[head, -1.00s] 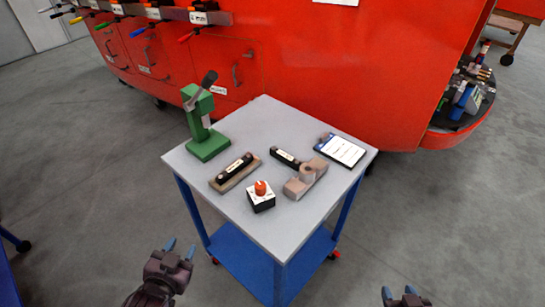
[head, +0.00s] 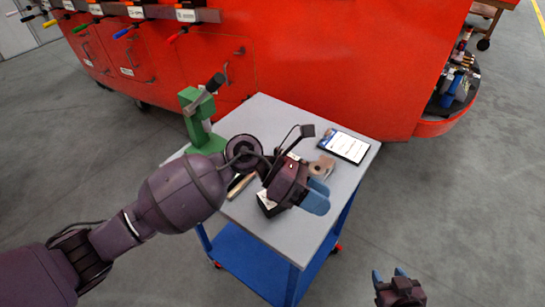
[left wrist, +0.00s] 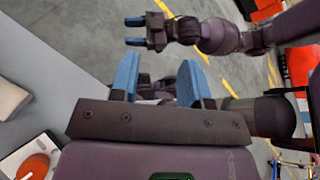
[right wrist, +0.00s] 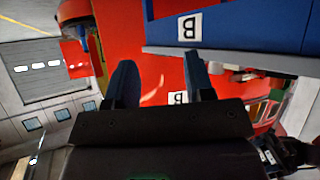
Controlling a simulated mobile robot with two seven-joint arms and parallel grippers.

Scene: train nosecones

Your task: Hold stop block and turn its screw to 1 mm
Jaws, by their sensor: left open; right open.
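A brown block with a round part (head: 322,167) lies on the table's right side, partly behind my left gripper; it may be the stop block, but I see no screw or scale. My left gripper (head: 318,196) is open and empty above the front right of the table, reaching in from the left. Its two blue fingers also show apart in the left wrist view (left wrist: 160,80). My right gripper (head: 391,275) is open and empty, low in front of the table's right side; its spread fingers fill the right wrist view (right wrist: 160,80).
The table (head: 345,185) also carries a green press (head: 203,138), a tablet (head: 344,146) and a tan piece (head: 240,185) partly under my arm. A red cabinet (head: 330,60) stands behind the table.

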